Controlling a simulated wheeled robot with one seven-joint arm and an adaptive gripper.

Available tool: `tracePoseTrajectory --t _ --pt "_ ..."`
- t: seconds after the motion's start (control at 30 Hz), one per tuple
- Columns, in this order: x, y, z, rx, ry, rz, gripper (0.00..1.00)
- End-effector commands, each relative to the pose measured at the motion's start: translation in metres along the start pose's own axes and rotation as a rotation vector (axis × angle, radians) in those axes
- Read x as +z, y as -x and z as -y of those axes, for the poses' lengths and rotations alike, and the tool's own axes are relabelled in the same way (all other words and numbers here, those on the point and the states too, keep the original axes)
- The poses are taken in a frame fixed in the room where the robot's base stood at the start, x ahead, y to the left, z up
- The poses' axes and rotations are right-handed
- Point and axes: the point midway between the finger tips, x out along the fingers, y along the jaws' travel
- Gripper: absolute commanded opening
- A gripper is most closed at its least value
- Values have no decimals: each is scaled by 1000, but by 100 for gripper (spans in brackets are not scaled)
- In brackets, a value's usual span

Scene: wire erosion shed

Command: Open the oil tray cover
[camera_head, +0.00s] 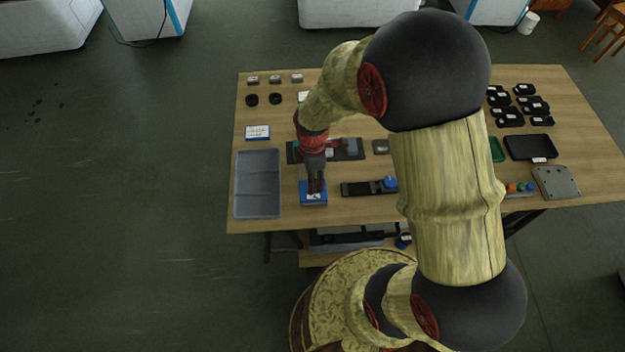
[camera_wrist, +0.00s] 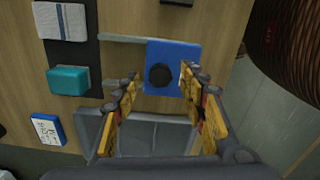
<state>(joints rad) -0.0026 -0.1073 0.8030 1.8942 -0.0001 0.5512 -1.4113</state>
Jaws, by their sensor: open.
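A blue square cover (camera_wrist: 184,57) with a round black knob (camera_wrist: 160,75) lies on the wooden table in the wrist view. I take it to be the oil tray cover. In the head view, the blue piece (camera_head: 313,200) sits at the table's near left part, partly hidden by my gripper (camera_head: 316,186). In the wrist view, my gripper (camera_wrist: 160,76) is open, its two fingers on either side of the knob in the picture. I see nothing between the fingers, and I cannot tell how high they are above the knob.
A grey divided tray (camera_head: 257,185) lies left of the blue piece. A dark strip holds a teal block (camera_wrist: 68,80) and a white cloth (camera_wrist: 60,20). A black device with a blue knob (camera_head: 389,183) lies to the right.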

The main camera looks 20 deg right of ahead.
Motion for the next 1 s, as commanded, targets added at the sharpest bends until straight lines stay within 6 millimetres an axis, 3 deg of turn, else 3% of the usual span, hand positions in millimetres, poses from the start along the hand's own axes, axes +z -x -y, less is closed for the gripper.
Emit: tracePoseTrajectory --t 0.37,1.0 --pt "0 -8 0 0 -1 0 42" --pt "0 -7 0 -1 -1 0 6"
